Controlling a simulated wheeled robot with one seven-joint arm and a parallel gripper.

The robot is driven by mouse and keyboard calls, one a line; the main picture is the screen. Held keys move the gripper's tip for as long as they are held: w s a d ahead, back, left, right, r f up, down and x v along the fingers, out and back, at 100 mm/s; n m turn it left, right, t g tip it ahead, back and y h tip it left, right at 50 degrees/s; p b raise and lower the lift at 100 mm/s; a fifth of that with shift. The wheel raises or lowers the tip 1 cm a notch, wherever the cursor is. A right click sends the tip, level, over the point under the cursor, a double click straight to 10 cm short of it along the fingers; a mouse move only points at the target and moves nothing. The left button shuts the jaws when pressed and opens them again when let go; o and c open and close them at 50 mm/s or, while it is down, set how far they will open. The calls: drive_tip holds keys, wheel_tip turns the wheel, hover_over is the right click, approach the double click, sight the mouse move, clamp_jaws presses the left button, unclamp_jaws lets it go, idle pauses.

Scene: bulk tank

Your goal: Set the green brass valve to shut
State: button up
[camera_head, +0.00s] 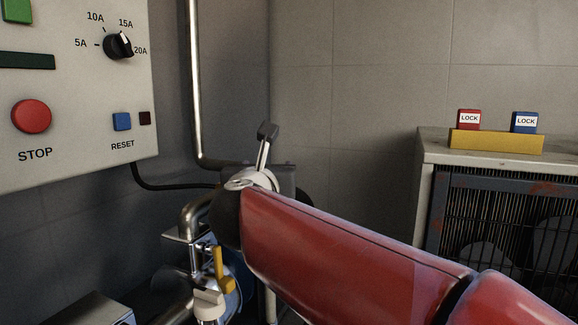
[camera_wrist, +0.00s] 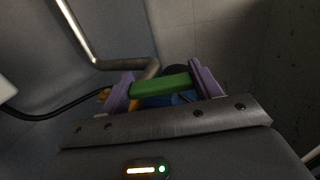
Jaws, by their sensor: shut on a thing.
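The green valve handle (camera_wrist: 161,86) shows in the wrist view as a plain green bar. It lies almost level across the gap between the two purple fingertips of my gripper (camera_wrist: 163,90), which is shut on it. The valve's brass body cannot be made out behind the gripper.
A yellow valve handle (camera_head: 222,270) sits on pipework at lower centre in the head view. A grey control panel (camera_head: 75,85) with a red STOP button (camera_head: 31,116) is at left. A cabinet (camera_head: 433,150) stands at right, bearing a yellow block (camera_head: 495,141) with two LOCK tags.

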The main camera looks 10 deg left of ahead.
drive_tip(key=shift+s+m+h, duration=0.25)
drive_tip(key=shift+m+h, duration=0.05)
drive_tip(key=shift+h, duration=0.2)
drive_tip(key=shift+r, duration=0.1)
drive_tip(key=o, duration=1.4)
drive_tip(key=s+b, duration=0.1)
drive_tip(key=s, duration=0.6)
drive_tip(key=shift+s, duration=0.4)
